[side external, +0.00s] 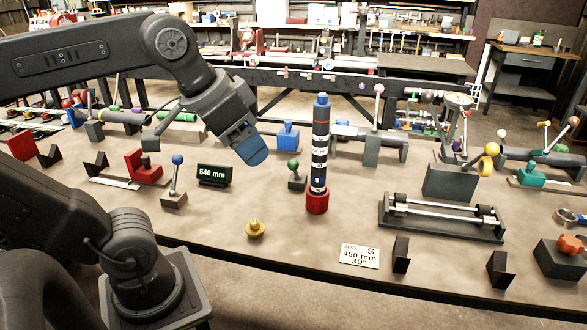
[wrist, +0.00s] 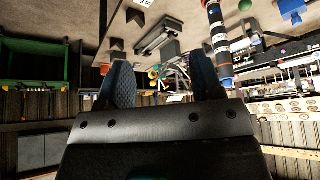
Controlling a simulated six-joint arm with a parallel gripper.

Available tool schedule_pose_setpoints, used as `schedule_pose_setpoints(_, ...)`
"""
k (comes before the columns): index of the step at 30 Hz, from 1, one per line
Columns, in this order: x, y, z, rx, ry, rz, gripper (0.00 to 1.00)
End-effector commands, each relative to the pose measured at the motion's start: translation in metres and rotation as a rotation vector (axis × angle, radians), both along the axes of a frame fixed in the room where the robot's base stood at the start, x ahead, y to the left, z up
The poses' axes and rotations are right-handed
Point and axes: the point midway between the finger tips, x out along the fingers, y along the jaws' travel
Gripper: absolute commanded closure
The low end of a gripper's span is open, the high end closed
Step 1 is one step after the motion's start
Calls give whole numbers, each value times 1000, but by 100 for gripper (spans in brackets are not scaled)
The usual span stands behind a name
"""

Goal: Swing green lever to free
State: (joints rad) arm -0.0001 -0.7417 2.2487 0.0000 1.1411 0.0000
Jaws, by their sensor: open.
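The green lever (side external: 293,165) is a short stick with a dark green ball on top, rising from a small dark grey base (side external: 297,184) in the middle of the bench. It stands just left of a tall black, white and blue shaft (side external: 320,140) upright in a red round holder (side external: 317,202). My gripper (side external: 252,152) hangs in the air to the upper left of the lever in the side view, apart from it. In the wrist view my gripper (wrist: 162,78) shows two dark blue fingers spread apart with nothing between them.
A blue-ball lever (side external: 177,162) and a 540 mm display (side external: 214,175) stand to the left. A yellow knob (side external: 255,229) sits in front. A card reading 450 mm, 30° (side external: 359,256) and a rack with rods (side external: 440,217) lie right. The front bench around the knob is mostly clear.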

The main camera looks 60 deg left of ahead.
Motion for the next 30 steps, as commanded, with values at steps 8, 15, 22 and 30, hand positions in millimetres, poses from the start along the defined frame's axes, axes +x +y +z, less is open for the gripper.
schedule_pose_setpoints(8, 40, 21, 49, -52, 74, 160, 40)
schedule_pose_setpoints(15, 109, 73, 63, -151, 190, 443, 40)
schedule_pose_setpoints(22, 163, 139, 58, -245, 286, 699, 40)
schedule_pose_setpoints(30, 190, 190, 45, -310, 347, 867, 40)
